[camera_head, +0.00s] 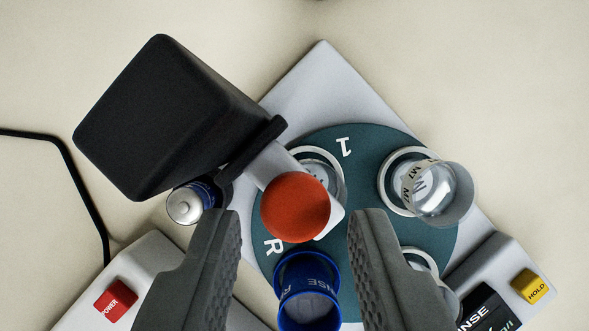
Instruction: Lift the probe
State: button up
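An orange-red round knob (295,207) sits on the end of a pale arm (268,164) that comes out of a black box-shaped head (175,115). It looks like the top of the probe; any shaft below it is hidden. The arm reaches over the teal turntable (362,140). My gripper (295,216) is open, with one dark finger on each side of the picture's middle. The knob shows in line with the gap between the fingertips, with space on both sides and no visible contact. The height difference cannot be told.
A blue cup (308,285) stands below the knob in the picture, between the fingers. Clear cups (440,195) sit in turntable rings. A silver-topped blue cylinder (186,204) is beside the head. A red POWER button (115,300) and yellow HOLD button (530,286) flank the front.

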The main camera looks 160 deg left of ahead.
jog(key=shift+w+d+f, duration=0.1)
jog(key=shift+w+f, duration=0.15)
jog(key=shift+f, duration=0.45)
jog(key=shift+c, duration=0.2)
grip_shut()
jog(key=shift+r, duration=2.95)
jog(key=shift+o, duration=0.2)
grip_release()
jog(key=v, duration=1.7)
jog(key=shift+s, duration=0.2)
